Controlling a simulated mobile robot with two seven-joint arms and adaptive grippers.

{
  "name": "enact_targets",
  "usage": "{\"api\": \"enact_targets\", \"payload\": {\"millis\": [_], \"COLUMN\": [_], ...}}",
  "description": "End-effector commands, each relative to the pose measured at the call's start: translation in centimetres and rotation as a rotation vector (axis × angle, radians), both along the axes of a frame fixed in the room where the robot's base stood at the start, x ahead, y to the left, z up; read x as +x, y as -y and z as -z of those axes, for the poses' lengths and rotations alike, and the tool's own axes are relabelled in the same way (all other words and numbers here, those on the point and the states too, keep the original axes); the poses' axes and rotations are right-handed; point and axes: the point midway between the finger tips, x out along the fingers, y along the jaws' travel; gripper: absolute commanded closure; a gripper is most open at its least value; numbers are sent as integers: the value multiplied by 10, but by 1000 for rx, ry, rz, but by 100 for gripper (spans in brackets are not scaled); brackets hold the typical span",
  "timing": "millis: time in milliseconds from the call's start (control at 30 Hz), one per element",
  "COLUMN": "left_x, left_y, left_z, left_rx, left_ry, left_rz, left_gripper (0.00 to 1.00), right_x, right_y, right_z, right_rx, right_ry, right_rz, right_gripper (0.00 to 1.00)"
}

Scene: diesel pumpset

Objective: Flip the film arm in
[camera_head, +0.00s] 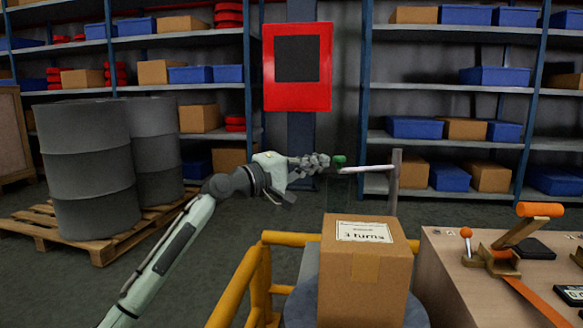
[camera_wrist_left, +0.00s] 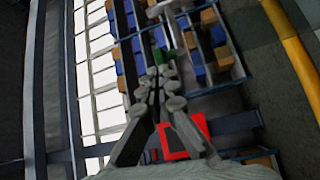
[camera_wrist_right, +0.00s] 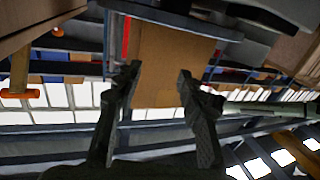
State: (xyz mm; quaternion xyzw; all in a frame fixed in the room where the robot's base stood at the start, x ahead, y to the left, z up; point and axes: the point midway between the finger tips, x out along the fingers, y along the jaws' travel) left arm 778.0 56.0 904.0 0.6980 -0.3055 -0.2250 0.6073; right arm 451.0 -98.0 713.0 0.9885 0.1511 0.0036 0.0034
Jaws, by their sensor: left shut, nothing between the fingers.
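The film arm (camera_head: 368,169) is a pale bar reaching left from a grey post (camera_head: 395,182) behind the cardboard box. A green piece (camera_head: 339,160) is at its left end, with a faint, nearly clear sheet below it. My left gripper (camera_head: 323,160) is shut and empty, its tips just left of the green piece; I cannot tell whether they touch. In the left wrist view the green piece (camera_wrist_left: 161,56) shows just beyond the fingertips (camera_wrist_left: 158,76). My right gripper (camera_wrist_right: 160,75) shows only in its wrist view, open and empty, with the box (camera_wrist_right: 168,62) beyond its fingers.
The box (camera_head: 365,275), labelled "3 turns", stands on a round grey base. A yellow rail (camera_head: 251,285) runs on its left. A bench (camera_head: 455,285) with an orange-handled lever (camera_head: 520,225) is at right. Grey drums (camera_head: 85,165) stand on a pallet at left.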

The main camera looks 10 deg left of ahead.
Motion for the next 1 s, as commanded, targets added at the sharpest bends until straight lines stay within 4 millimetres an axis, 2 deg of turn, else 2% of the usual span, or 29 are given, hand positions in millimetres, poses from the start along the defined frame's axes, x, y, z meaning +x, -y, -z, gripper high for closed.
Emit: {"api": "enact_targets", "payload": {"millis": [33,200,400,600,1000], "left_x": [-8,-31,-50,-56,-55], "left_y": [-12,-41,-63,-69,-69], "left_z": [2,4,4,4,4], "left_rx": [3,2,-2,-2,-2], "left_ry": [0,1,3,4,4], "left_rz": [-7,-14,-20,-21,-22], "left_gripper": [100,100,100,100,100], "right_x": [0,0,0,0,0], "right_y": [0,0,0,0,0], "right_z": [0,0,0,0,0], "right_rx": [0,0,0,0,0], "right_ry": [0,0,0,1,0], "right_rz": [0,0,0,0,0], "right_gripper": [60,60,60,60,60]}}
